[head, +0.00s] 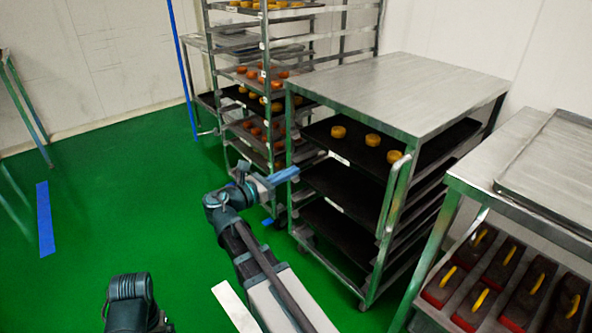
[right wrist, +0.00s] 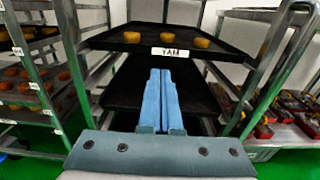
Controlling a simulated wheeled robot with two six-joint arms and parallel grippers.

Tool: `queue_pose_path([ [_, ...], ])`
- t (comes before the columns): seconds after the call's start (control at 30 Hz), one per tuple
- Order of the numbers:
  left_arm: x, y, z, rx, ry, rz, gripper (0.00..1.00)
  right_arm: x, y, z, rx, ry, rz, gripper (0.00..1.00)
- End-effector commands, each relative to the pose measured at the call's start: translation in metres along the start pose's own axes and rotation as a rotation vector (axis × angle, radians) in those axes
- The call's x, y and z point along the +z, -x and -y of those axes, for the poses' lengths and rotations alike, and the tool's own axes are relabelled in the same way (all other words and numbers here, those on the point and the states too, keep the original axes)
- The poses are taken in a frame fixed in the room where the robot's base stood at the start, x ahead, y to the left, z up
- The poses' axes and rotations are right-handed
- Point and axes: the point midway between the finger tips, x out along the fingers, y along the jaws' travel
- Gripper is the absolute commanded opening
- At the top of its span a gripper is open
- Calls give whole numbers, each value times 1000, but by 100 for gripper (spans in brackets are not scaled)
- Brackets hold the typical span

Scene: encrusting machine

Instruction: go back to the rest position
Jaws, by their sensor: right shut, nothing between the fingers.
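My right gripper (head: 284,175) reaches out in front of the left side of a metal tray cart (head: 400,90). Its blue fingers are together and empty; they also show in the right wrist view (right wrist: 163,95), pointing at the cart's trays. The cart's upper black tray (head: 440,140) carries several round yellow-brown cakes (head: 372,140) and, in the right wrist view, a label reading YAM (right wrist: 170,52). A dark arm part of mine (head: 130,300) shows at the bottom left. My left gripper does not show in either view.
A tall rack (head: 265,60) with trays of orange and yellow cakes stands behind left of the cart. A steel table (head: 500,160) at the right has red boxes with yellow handles (head: 490,255) on its lower shelf. Green floor (head: 110,200) is open at the left.

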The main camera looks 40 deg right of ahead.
Motion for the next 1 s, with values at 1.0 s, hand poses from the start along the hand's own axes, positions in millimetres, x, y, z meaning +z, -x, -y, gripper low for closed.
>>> queue_pose_path([
  [1.0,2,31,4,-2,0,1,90,-173,274,74,-596,-969,-1089,0],
])
